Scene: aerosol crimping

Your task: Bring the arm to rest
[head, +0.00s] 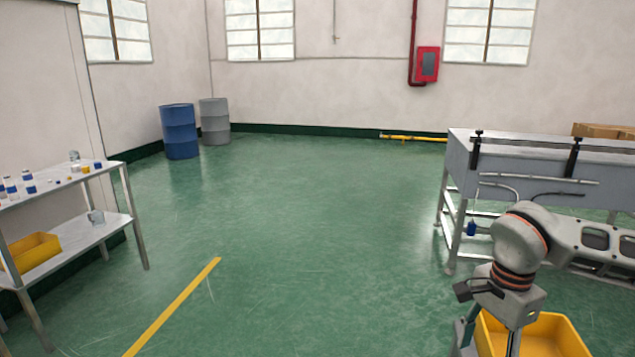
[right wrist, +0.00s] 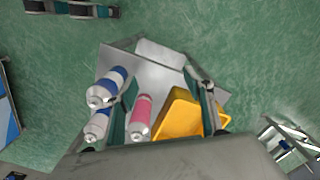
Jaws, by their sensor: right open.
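My right arm comes in from the right edge of the head view, with its gripper (head: 488,342) pointing down at the lower right, its tips cut off by the frame. In the right wrist view the right gripper (right wrist: 165,92) is open, its two fingers well apart with nothing gripped. Beyond the fingers is a grey metal surface (right wrist: 125,62). A pink and white can (right wrist: 141,113) shows between the fingers, apparently below them. Two blue and white cans (right wrist: 108,86) are by the left finger, partly hidden. My left gripper is in neither view.
A yellow bin (head: 548,333) is by the right gripper; one also shows in the wrist view (right wrist: 178,118). A grey machine (head: 460,160) stands at right, a shelf table (head: 85,235) at left. Blue (head: 179,132) and grey (head: 214,121) drums stand behind. The middle floor is clear.

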